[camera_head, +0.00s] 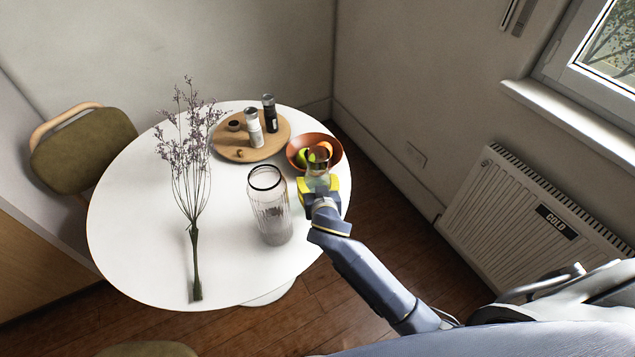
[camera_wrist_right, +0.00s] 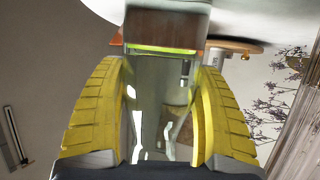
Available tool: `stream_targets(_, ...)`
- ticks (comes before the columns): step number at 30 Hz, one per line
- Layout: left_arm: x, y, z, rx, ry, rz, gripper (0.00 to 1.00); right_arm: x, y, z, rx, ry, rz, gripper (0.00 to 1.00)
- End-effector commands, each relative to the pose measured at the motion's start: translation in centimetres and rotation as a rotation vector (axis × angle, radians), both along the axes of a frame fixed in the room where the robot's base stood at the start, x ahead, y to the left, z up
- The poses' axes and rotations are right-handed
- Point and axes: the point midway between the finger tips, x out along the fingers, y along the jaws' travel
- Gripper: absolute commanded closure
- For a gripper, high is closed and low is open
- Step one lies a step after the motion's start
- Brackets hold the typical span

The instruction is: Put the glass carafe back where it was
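The glass carafe (camera_head: 318,164) is a small clear vessel near the right edge of the white round table (camera_head: 140,235), in front of the orange bowl. My right gripper (camera_head: 318,187) has its yellow fingers around it. In the right wrist view the clear glass carafe (camera_wrist_right: 160,95) fills the space between the two yellow fingers of my right gripper (camera_wrist_right: 160,68), which are shut on it. Its upper part looks brownish, perhaps from the bowl behind. I cannot tell whether its base touches the table. My left gripper is not in view.
A tall ribbed glass jar (camera_head: 270,208) stands just left of my right gripper. The orange bowl (camera_head: 334,147) holds fruit. A round wooden board (camera_head: 228,141) carries bottles and a small pot. Dried flowers (camera_head: 194,240) lie at left.

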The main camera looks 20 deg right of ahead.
Motion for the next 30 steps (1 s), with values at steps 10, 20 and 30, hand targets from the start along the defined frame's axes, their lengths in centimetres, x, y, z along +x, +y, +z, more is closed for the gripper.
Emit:
stream_targets(10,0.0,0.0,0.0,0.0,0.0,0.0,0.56,0.0,0.0,0.0,0.0,0.0,0.0,0.1)
stream_targets(20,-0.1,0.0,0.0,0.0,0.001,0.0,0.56,-1.4,0.3,0.8,0.002,0.001,0.001,0.1)
stream_targets(30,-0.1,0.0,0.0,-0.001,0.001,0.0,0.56,-6.8,1.2,3.1,0.004,0.0,0.001,0.1)
